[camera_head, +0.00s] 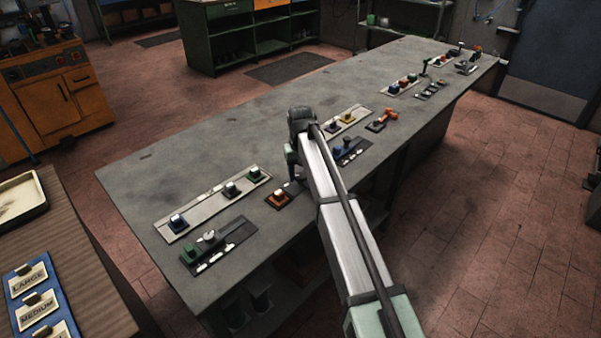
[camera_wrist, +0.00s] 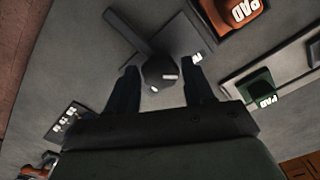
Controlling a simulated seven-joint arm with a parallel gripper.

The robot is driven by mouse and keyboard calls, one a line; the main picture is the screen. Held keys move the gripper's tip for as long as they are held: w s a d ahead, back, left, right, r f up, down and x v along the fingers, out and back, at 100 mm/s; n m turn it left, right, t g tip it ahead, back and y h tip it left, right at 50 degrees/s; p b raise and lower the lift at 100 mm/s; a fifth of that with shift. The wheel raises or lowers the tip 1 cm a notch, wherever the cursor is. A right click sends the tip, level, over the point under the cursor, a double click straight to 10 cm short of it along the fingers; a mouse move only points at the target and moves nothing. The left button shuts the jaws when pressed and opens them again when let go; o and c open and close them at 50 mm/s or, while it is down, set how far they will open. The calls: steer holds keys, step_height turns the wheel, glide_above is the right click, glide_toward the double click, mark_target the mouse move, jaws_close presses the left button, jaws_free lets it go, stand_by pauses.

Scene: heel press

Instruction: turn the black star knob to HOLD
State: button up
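In the wrist view a dark, many-sided knob (camera_wrist: 162,70) with a white mark stands in the gap between my fingertips, likely the black star knob. My gripper (camera_wrist: 163,85) is open, one finger on each side of the knob; I cannot tell whether they touch it. A white label (camera_wrist: 196,58) beside the right finger is partly hidden, and I cannot read HOLD anywhere. In the head view my gripper (camera_head: 291,168) points down at the bench beside an orange pad (camera_head: 278,197); the knob is not discernible there.
The orange pad (camera_wrist: 243,12) is up right of the knob in the wrist view, a green pad (camera_wrist: 258,92) at right. The grey bench (camera_head: 180,150) carries more panels: a pale strip with pads (camera_head: 215,204), a dark plate (camera_head: 218,247) and a blue-knobbed panel (camera_head: 345,150).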

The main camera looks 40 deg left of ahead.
jaws_close()
steer(key=shift+m, duration=0.4)
steer(key=m, duration=0.3)
steer(key=shift+m, duration=0.3)
steer(key=m, duration=0.4)
steer(key=shift+a+m, duration=0.1)
steer(key=shift+m, duration=0.2)
steer(key=m, duration=0.4)
steer(key=shift+m, duration=2.5)
